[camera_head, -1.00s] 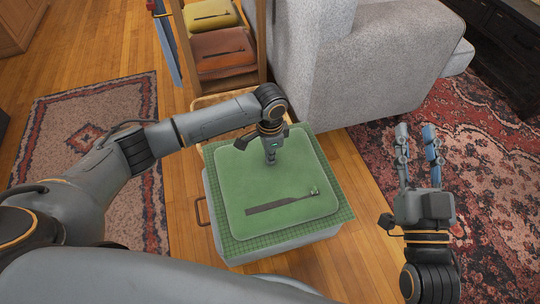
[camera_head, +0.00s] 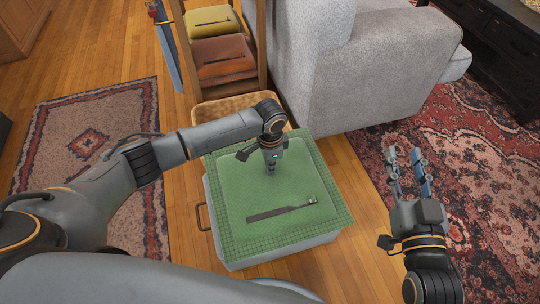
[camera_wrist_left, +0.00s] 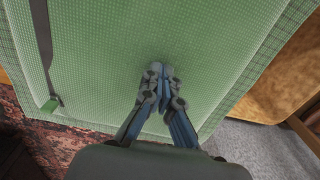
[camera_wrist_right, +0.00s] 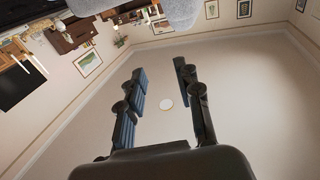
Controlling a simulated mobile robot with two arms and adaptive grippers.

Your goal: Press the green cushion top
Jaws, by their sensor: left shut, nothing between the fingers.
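The green cushion (camera_head: 243,190) lies on a green checked mat (camera_head: 325,165) on top of a light box with a handle on its left side. A dark strap with a small green end (camera_head: 280,211) lies across the cushion's near part. My left gripper (camera_head: 270,172) points down with its fingertips against the cushion's far middle. In the left wrist view its closed fingers (camera_wrist_left: 160,75) meet the green surface (camera_wrist_left: 100,60) with nothing between them. My right gripper (camera_head: 403,153) is open and empty, to the right of the box; its spread fingers show in the right wrist view (camera_wrist_right: 160,70).
A grey sofa (camera_head: 325,80) stands behind the box. A wooden rack holds a yellow cushion (camera_head: 212,22) and an orange cushion (camera_head: 223,57) at the back. Patterned rugs (camera_head: 95,145) lie left and right on the wooden floor.

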